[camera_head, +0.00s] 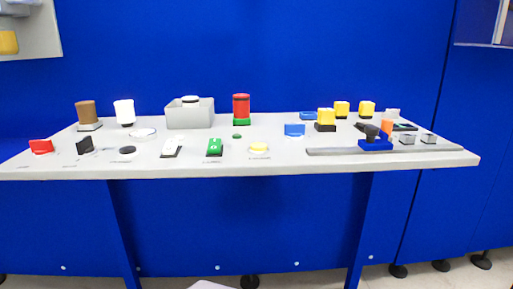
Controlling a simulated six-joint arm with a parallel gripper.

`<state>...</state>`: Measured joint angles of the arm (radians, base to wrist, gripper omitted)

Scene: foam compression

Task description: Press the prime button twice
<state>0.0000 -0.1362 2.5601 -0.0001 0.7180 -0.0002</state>
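A light grey table (225,167) stands in front of a blue wall and carries several small devices. I cannot read any labels, so I cannot tell which device is the prime button. Button-like candidates near the front edge are a yellow round piece (259,148) on a pale base, a green block (214,147) with a white mark, a white-topped block (171,147) and a black round piece (127,151). A small green disc (237,136) lies farther back. My gripper is not in view.
A grey bin (190,116), a red cylinder (241,107), a white cup-like piece (124,111) and a brown cylinder (86,111) stand at the back. At right are yellow blocks (326,116), a blue fixture (375,144) and a long grey rail (335,151).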

